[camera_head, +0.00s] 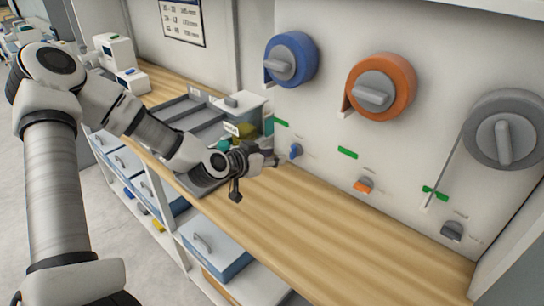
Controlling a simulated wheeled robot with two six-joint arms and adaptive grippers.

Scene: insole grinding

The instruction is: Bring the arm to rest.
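My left arm comes in from the left and reaches over the wooden counter (290,225). My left gripper (254,172) is low above the counter, in front of the wall panel and left of the small blue knob (296,151). Its fingers are small and dark here, and I cannot tell whether they are open or shut. I see no held thing clearly. My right gripper is not in view.
A blue wheel (291,58), an orange wheel (381,86) and a grey wheel (507,130) are on the panel. Below are an orange knob (364,185) and a grey knob (452,231). A grey tray (190,112) lies behind my forearm. The counter's right part is clear.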

